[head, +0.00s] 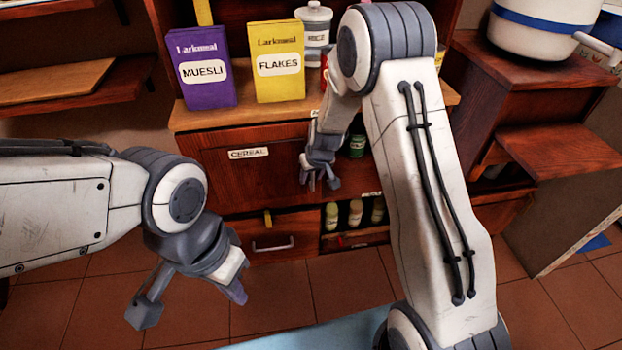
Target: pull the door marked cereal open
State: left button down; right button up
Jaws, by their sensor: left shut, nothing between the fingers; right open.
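The door marked cereal (225,175) is a dark red-brown wood front in the middle of the cabinet, with a white CEREAL label (248,153) near its top. It looks closed. My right gripper (321,183) is open, pointing down in front of the door's right edge. It covers that edge, so I see no handle and cannot tell whether the fingers touch anything.
A purple muesli box (202,68), a yellow flakes box (279,62) and a rice jar (314,35) stand above the door. A drawer (285,244) with a metal handle lies below. Small bottles (355,213) fill an open compartment at its right.

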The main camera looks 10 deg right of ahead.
jog(key=shift+f, duration=0.1)
grip_shut()
dwell(1.4)
